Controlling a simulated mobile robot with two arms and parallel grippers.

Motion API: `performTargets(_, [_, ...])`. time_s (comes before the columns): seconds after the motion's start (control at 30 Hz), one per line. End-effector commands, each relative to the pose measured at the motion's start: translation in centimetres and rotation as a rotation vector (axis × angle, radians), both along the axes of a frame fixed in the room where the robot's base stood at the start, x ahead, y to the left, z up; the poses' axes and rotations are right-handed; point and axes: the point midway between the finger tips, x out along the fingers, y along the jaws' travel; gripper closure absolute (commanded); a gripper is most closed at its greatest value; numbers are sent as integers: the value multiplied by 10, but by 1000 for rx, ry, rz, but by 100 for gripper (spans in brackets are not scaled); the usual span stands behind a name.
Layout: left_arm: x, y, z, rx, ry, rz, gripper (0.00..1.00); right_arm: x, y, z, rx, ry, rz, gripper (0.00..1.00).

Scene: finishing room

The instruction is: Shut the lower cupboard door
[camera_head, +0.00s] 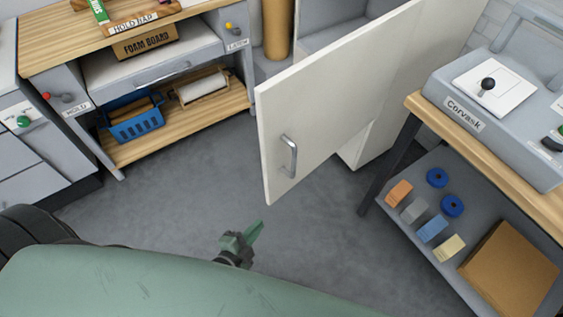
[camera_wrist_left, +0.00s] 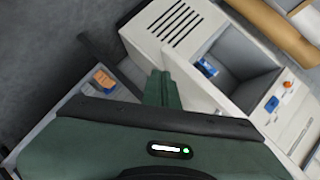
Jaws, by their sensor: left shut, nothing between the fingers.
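The cupboard door (camera_head: 345,95) is a cream panel with a grey bar handle (camera_head: 289,156). It stands swung wide open in the head view, reaching out over the floor. Part of the open cupboard (camera_head: 345,38) shows behind it. My left gripper (camera_head: 257,231) is shut and empty, in front of the door and below its handle in the picture, apart from it. In the left wrist view, the shut green fingers (camera_wrist_left: 158,85) point toward a pale cabinet (camera_wrist_left: 172,28) with dark slots and an open grey inside holding a blue item (camera_wrist_left: 207,66). My right gripper is not in view.
A workbench with a grey machine (camera_head: 500,100) stands at the right; its lower shelf (camera_head: 400,225) holds coloured blocks, blue rings and a brown board. A wooden bench (camera_head: 50,40) with a blue basket (camera_head: 134,124) below stands at the left. Grey floor (camera_head: 190,180) between is clear.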

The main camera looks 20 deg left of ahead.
Motion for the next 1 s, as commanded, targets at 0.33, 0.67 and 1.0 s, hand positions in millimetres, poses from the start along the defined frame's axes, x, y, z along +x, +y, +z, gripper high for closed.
performTargets(0.33, [24,-10,177,385,-469,-175,100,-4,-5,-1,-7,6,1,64])
performTargets(0.67, [63,-21,187,403,-493,-181,100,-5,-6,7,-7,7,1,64])
performTargets(1.0, [113,-34,185,401,-488,-180,100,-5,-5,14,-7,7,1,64])
